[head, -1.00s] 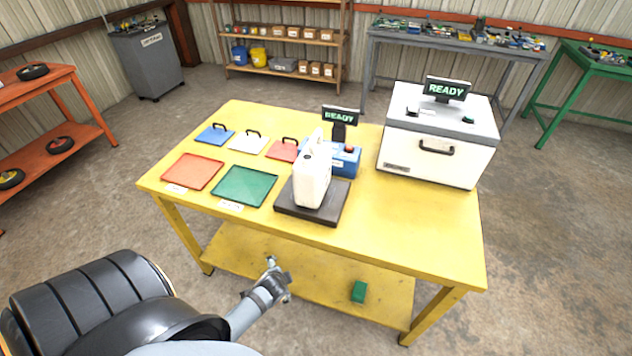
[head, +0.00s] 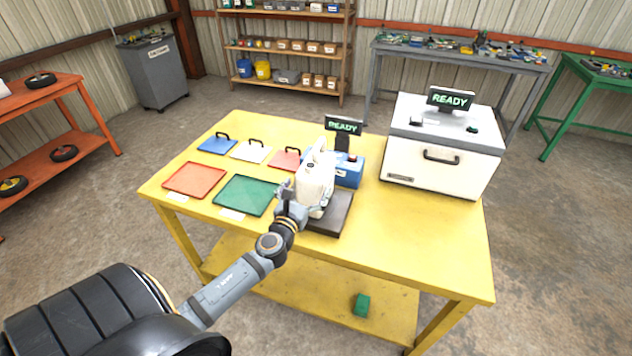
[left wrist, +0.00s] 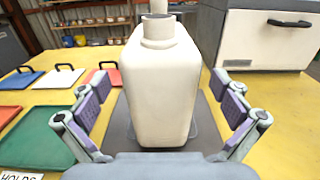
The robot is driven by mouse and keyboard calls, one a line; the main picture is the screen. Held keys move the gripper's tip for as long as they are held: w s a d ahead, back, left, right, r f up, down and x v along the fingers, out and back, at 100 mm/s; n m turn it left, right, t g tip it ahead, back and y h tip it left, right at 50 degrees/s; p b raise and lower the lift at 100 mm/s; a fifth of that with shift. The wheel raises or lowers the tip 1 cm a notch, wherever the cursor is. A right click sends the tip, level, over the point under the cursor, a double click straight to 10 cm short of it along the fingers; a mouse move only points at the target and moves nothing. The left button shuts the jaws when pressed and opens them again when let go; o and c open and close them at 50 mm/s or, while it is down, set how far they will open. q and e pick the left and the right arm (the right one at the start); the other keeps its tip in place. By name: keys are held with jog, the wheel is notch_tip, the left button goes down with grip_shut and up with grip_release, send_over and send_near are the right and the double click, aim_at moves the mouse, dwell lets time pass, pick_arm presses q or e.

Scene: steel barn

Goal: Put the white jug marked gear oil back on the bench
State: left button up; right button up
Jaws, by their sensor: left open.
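The white jug (head: 315,184) stands upright on a dark flat plate (head: 335,217) on the yellow bench (head: 410,235). No lettering on it can be read. In the left wrist view the jug (left wrist: 160,85) fills the middle, with its cap toward the top. My left gripper (head: 300,196) is at the jug's near side. In the left wrist view its two padded fingers (left wrist: 163,108) are spread on either side of the jug, with a gap showing on both sides. My right gripper does not show.
A blue device (head: 349,170) with a READY screen stands behind the jug. A white chest (head: 440,165) is at the bench's right. Red (head: 195,180) and green (head: 240,196) trays lie left. The bench's front right is clear. A green block (head: 361,304) lies on the lower shelf.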

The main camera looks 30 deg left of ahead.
pick_arm(q)
jog(key=shift+w+a, duration=0.1)
jog(key=shift+w, duration=0.35)
jog(key=shift+w+r, duration=0.1)
jog(key=shift+w, duration=0.15)
jog(key=p+x, duration=0.1)
jog(key=x, duration=0.3)
jog(key=shift+a, duration=0.1)
jog(key=shift+w+f, duration=0.2)
jog(key=shift+w, duration=0.15)
jog(key=shift+s+r, duration=0.1)
jog(key=shift+s, duration=0.05)
jog(key=c, duration=1.6)
jog(key=shift+c, duration=0.2)
jog(key=shift+r, duration=0.1)
